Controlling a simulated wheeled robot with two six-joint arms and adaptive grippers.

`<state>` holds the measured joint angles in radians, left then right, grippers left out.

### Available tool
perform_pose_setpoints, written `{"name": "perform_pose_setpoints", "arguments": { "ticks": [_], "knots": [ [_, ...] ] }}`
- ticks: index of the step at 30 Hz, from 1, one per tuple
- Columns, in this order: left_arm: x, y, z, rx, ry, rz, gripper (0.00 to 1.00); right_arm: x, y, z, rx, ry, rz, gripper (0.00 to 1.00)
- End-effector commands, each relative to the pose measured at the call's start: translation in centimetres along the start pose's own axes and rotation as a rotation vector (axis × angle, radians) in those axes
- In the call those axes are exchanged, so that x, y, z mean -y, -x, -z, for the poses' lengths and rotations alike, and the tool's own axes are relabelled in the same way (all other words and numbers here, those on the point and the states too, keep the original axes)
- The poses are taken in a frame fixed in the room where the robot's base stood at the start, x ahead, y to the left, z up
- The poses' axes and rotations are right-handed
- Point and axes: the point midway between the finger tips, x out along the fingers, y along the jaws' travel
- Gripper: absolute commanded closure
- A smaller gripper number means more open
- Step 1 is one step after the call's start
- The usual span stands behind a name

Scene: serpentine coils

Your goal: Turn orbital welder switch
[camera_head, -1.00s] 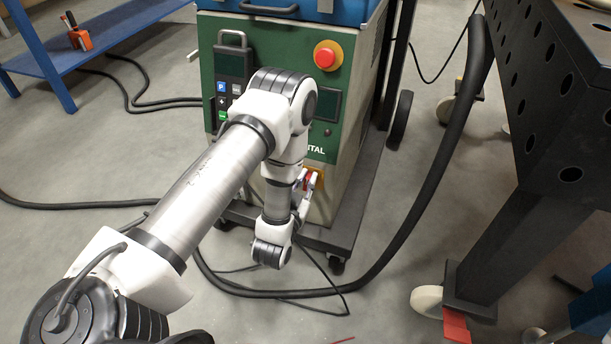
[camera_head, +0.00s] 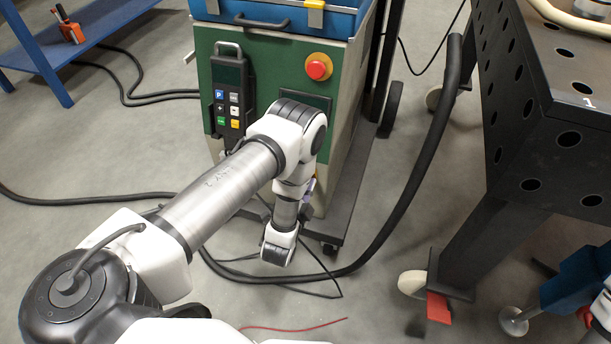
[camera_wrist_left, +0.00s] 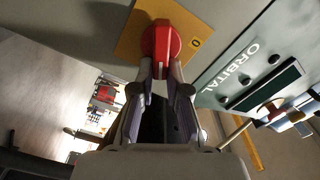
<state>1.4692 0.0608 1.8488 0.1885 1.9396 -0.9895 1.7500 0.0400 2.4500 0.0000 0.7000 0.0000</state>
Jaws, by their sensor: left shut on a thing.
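The orbital welder (camera_head: 345,110) is a green-fronted cabinet in the head view. In the left wrist view its red rotary switch (camera_wrist_left: 161,42) sits on a yellow plate (camera_wrist_left: 130,42), with a "0" mark to the right of the knob. My left gripper (camera_wrist_left: 160,75) is shut on the red switch, its two fingers on either side of the handle's near end. The "ORBITAL" lettering (camera_wrist_left: 240,65) lies to the right of the plate. In the head view my left arm covers the switch and most of the gripper. My right gripper is not in view.
A red emergency button (camera_head: 319,67) and a keypad pendant (camera_head: 231,95) are on the welder's front. A thick black hose (camera_head: 425,175) curves across the floor. A black perforated table (camera_head: 520,130) stands right, a blue shelf (camera_head: 95,40) at the upper left.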

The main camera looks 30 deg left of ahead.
Motion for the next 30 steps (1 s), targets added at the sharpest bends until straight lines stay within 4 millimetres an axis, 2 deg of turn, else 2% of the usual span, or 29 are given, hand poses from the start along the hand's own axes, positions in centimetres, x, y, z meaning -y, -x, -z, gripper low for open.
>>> {"name": "perform_pose_setpoints", "arguments": {
  "ticks": [3,15,30],
  "knots": [
    [0.3,-0.4,0.4,-0.007,-0.106,0.013,1.00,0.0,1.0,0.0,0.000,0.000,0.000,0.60],
    [-0.5,-0.5,0.1,-0.004,-0.409,0.014,1.00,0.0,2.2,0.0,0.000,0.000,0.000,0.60],
    [-0.9,-0.5,0.0,-0.004,-0.521,0.015,1.00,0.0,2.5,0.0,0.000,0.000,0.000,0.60]
  ]
}}
